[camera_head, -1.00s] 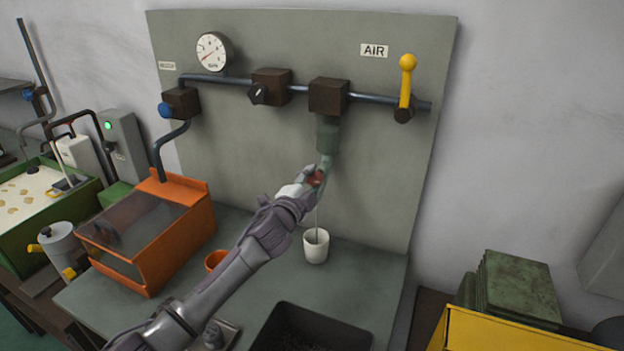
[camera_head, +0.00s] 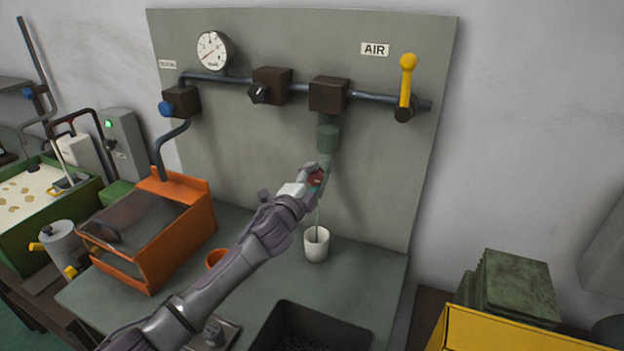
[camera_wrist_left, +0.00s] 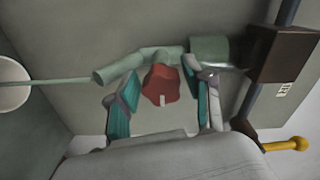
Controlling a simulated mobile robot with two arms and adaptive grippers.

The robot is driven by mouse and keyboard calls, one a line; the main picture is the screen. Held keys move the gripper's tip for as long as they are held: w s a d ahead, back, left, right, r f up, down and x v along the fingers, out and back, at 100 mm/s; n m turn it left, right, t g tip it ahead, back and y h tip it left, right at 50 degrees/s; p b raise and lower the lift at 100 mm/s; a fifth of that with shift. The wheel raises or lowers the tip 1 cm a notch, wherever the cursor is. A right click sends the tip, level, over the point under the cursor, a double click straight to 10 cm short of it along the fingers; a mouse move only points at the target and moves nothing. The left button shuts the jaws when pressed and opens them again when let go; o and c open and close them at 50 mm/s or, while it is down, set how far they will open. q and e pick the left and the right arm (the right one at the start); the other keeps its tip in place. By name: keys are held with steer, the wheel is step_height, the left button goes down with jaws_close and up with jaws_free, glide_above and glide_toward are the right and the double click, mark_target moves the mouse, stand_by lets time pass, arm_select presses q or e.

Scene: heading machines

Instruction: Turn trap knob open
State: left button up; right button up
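The trap knob (camera_head: 317,180) is red and lobed, on the green trap below the pipe. In the left wrist view the knob (camera_wrist_left: 162,86) shows a small pale mark on its face. My left gripper (camera_head: 312,178) is at the knob. A thin pale line runs down from the spout into a white cup (camera_head: 316,246). My right gripper is not in view.
An orange box with a clear cover (camera_head: 150,232) stands left of my arm. A dark tray (camera_head: 310,330) lies at the bench front. A yellow AIR lever (camera_head: 407,80) and a gauge (camera_head: 213,50) are on the grey panel (camera_head: 250,140). A yellow crate (camera_head: 500,330) is at right.

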arm_select(q)
steer(key=shift+o, duration=0.5)
steer(key=shift+s+a, duration=0.1)
steer(key=shift+s, duration=0.05)
steer(key=v, duration=1.1)
steer(key=shift+s, duration=0.35)
